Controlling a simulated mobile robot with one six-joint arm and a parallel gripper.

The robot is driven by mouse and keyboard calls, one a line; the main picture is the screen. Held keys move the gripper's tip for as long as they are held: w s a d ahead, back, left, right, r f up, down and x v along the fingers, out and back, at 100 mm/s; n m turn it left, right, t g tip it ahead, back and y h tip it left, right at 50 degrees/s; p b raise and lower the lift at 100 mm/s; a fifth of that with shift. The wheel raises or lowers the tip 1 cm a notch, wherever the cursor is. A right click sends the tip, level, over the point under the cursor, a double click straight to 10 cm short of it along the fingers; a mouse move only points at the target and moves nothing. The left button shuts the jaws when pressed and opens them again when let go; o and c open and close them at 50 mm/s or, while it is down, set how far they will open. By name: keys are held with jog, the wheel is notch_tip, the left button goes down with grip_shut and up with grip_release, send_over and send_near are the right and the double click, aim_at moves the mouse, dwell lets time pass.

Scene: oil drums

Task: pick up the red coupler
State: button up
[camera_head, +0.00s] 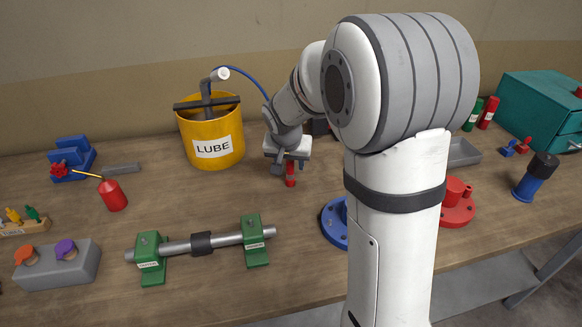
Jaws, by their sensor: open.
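My gripper (289,166) points down over the back middle of the table, to the right of the yellow LUBE bucket. A small upright red cylinder, which looks like the red coupler (290,179), stands directly below the gripper, and its top is hidden by it. The jaws are open and at or just above the coupler's upper part. I cannot tell whether they touch it. The coupler's lower end appears to rest on the table.
The yellow LUBE bucket (211,136) with a pump and blue hose (247,77) stands left of my gripper. A shaft (222,241) on green supports lies in front. Blue (334,228) and red (459,203) flanges are partly behind my arm. Bare wood lies left of the coupler.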

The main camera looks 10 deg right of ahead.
jog(key=shift+w+d+f, duration=0.15)
jog(key=shift+f, duration=0.3)
grip_shut()
